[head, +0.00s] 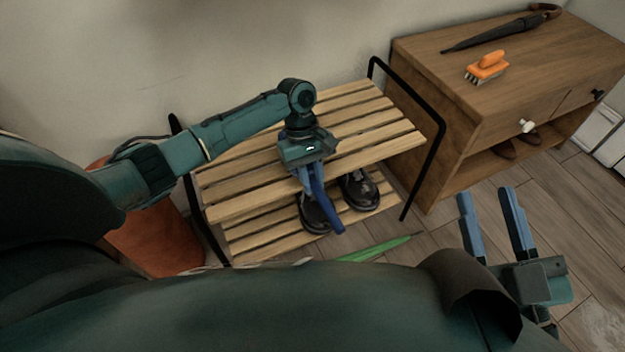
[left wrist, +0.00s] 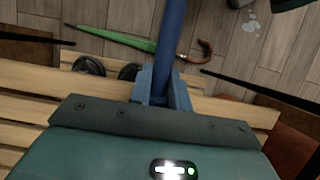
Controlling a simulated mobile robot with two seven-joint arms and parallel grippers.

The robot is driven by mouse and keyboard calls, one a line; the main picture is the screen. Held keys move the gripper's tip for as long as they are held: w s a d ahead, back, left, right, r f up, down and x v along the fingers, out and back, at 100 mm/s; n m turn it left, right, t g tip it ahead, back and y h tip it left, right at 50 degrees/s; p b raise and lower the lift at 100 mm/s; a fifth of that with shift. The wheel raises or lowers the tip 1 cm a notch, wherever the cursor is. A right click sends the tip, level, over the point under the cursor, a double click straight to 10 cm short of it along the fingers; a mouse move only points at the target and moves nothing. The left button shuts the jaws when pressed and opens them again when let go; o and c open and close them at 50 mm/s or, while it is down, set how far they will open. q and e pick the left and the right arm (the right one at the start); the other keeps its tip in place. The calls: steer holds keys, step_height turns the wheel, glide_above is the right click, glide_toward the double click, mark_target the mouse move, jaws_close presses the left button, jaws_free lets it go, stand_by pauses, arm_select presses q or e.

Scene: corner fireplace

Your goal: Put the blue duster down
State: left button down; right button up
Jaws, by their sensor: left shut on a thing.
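The blue duster (head: 327,212) is in my left gripper (head: 309,180). Its blue shaft slants down past the front edge of the slatted wooden bench (head: 235,190). In the left wrist view the duster (left wrist: 173,35) runs up from between the fingers (left wrist: 160,95), which are shut on it. The wrist is above the bench's top slats; whether the duster touches them I cannot tell. My right gripper (head: 486,193) is open and empty, over the floor to the right of the bench.
Black shoes (head: 359,191) stand on the bench's lower shelf. A green umbrella (head: 375,249) lies on the floor in front. A wooden cabinet (head: 450,130) at right carries an orange brush (head: 487,66) and a dark umbrella (head: 500,33). The bench's right-hand top slats are clear.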

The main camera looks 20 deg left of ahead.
arm_select(q)
steer(key=shift+f, duration=0.1)
arm_select(e)
steer(key=shift+r, duration=0.1)
arm_select(q)
steer(key=c, duration=1.6)
jaws_free()
steer(key=shift+c, duration=0.2)
steer(key=o, duration=0.3)
arm_select(e)
steer(key=shift+s+f, duration=0.15)
steer(key=shift+f, duration=0.35)
